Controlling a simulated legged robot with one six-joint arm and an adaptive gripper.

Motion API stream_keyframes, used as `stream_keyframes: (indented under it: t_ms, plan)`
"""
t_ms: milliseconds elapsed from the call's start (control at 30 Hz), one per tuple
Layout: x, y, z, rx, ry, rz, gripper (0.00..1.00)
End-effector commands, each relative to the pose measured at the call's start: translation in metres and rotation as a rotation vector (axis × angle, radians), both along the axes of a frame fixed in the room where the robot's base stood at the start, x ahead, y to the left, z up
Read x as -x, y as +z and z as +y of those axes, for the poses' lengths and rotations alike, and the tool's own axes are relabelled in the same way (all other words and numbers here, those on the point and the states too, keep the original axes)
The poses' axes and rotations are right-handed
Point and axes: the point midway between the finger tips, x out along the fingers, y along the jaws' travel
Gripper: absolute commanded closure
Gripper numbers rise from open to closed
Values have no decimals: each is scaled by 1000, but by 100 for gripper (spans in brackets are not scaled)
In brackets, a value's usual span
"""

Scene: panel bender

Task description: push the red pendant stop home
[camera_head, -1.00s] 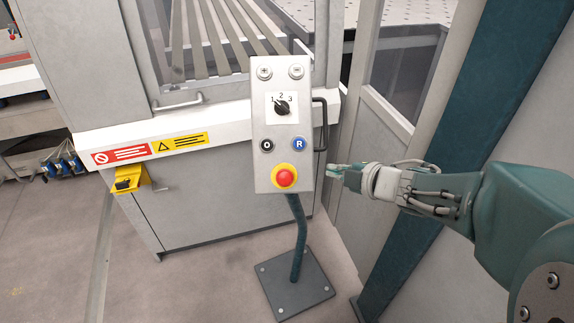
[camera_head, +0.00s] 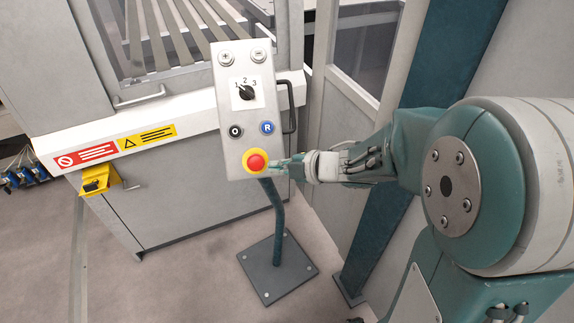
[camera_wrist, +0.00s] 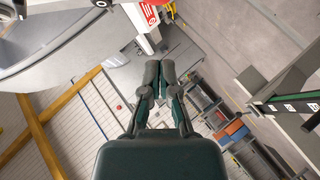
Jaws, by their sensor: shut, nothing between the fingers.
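The red stop button (camera_head: 256,161) sits in a yellow collar at the bottom of the grey pendant box (camera_head: 247,108), in the head view. My gripper (camera_head: 273,167) is shut and empty, with its tips at the right edge of the button. From this angle I cannot tell whether the tips touch the button or stand in front of it.
The pendant stands on a bent dark post with a square base plate (camera_head: 278,266). A black side handle (camera_head: 290,107) is on its right. A blue button (camera_head: 267,128) lies just above the stop. The machine cabinet (camera_head: 190,185) is behind, and a dark green column (camera_head: 375,240) stands to the right.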

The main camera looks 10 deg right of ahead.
Motion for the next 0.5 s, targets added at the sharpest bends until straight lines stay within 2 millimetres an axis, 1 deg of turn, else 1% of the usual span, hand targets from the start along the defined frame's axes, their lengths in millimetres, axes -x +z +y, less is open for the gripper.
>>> stream_keyframes:
  t_ms: [33, 233, 300, 500]
  plan:
    - [-5, -5, 8, 0, 4, 2, 100]
    - [-24, -22, 36, 0, 4, 3, 100]
    - [-34, -27, 33, 1, -1, 1, 100]
    - [-50, -40, 33, 1, 0, 1, 100]
